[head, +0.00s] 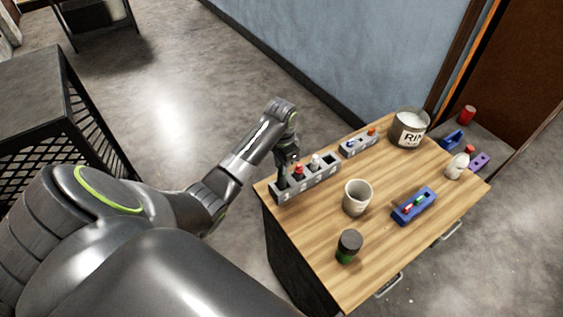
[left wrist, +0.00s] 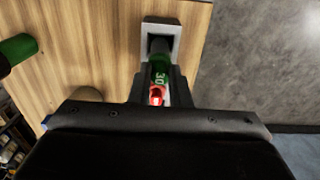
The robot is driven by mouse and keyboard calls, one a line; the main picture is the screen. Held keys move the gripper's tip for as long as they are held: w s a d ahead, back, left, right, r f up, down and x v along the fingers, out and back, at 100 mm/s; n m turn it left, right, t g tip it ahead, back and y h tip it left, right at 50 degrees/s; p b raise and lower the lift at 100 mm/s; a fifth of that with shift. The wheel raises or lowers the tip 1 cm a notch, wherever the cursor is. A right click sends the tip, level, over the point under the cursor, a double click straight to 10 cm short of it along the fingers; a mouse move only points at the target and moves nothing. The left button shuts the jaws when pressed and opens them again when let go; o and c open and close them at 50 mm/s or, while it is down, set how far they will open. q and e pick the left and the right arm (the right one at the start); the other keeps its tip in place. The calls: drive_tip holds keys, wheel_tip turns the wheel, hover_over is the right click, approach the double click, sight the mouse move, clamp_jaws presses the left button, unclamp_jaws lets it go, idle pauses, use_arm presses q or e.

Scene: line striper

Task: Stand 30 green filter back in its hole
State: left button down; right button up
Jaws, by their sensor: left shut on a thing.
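The green filter marked 30 (left wrist: 159,72) is held between the fingers of my left gripper (left wrist: 158,92). In the head view this gripper (head: 287,165) is at the left end of the grey rack (head: 306,187), and I cannot pick out the green filter there. In the left wrist view the filter's far end points at the dark square opening in the rack's end (left wrist: 174,28). I cannot tell whether it is inside the opening. A red-topped piece (head: 298,170) and a pale-topped piece (head: 315,161) stand in the rack. My right gripper is out of view.
A white cup (head: 357,198), a dark-lidded green jar (head: 348,246) and a blue holder (head: 414,207) stand on the wooden top. A smaller grey rack (head: 359,146) and a labelled tin (head: 409,128) are behind. The front middle is clear.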

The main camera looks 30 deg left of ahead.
use_arm(q)
drive_tip(key=shift+f+b, duration=0.3)
drive_tip(key=shift+f, duration=1.4)
drive_tip(key=c, duration=0.9)
unclamp_jaws()
drive_tip(key=shift+c, duration=0.2)
drive_tip(key=shift+r+p, duration=0.4)
drive_tip(key=shift+r, duration=3.1)
